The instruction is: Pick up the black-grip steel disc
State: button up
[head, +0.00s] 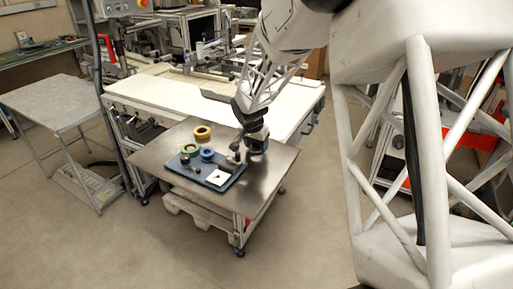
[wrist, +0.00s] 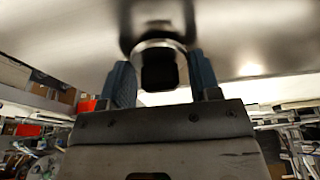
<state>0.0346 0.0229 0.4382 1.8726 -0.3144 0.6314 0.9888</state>
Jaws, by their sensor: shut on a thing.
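The black-grip steel disc (wrist: 158,43) is at the upper middle of the wrist view. It shows as a shiny curved rim behind its dark, blocky grip (wrist: 158,70). My gripper (wrist: 163,80) has its two blue fingers on either side of that black grip and is shut on it. Whether the disc touches the metal surface behind it cannot be told. In the head view the end of my arm is low over the steel table (head: 168,150), by the right side of the blue tray (head: 203,178). The fingers are too small to make out there.
The table's left and front right parts are bare. A long white bench (head: 165,97) stands behind.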

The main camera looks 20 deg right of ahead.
jog(key=shift+r, duration=0.2)
jog(key=shift+c, duration=0.2)
jog(key=shift+r, duration=0.55)
notch_tip(320, 180, up, 2)
jog(key=shift+r, duration=0.1)
jog(key=s, duration=0.5)
jog(key=s+r, duration=0.1)
jog(key=s, duration=0.4)
jog(key=s+a, duration=0.1)
jog(key=s, duration=0.5)
jog(key=shift+a+r, duration=0.1)
jog(key=shift+r, duration=0.05)
jog(key=shift+w, duration=0.1)
